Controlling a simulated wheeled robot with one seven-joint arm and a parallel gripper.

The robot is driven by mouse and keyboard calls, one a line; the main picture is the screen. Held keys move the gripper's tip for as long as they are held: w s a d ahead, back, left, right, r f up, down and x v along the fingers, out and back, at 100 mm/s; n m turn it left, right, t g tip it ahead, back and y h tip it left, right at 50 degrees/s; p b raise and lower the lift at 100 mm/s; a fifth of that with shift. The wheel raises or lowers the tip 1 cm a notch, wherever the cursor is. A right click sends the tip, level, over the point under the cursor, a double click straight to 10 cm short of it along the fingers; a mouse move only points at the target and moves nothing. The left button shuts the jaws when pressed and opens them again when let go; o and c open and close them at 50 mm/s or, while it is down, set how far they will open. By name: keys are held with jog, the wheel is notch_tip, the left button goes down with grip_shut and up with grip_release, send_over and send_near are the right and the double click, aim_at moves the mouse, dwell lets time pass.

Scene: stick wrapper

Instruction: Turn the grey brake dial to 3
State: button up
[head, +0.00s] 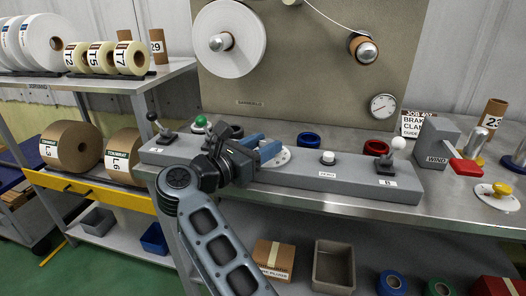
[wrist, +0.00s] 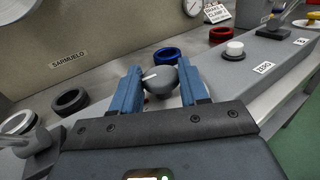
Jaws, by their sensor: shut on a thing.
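The grey brake dial (wrist: 162,82) sits between the two blue fingers of my gripper (wrist: 159,76) in the wrist view. My gripper is shut on the dial. A white pointer mark on the dial points to the left in that view. The numbers around it are hidden or too small to read. In the head view my gripper (head: 262,150) is over the grey console, and its fingers hide the dial. Part of the dial's white round plate (head: 282,158) shows beside the fingers.
A grey winder box (head: 437,143) stands at the right.

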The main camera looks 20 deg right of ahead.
dwell(0.3)
jog(key=o, duration=0.9)
jog(key=shift+o, duration=0.2)
jog(key=v, duration=0.7)
jog(key=shift+s+a+b, duration=0.15)
jog(key=shift+a+b, duration=0.2)
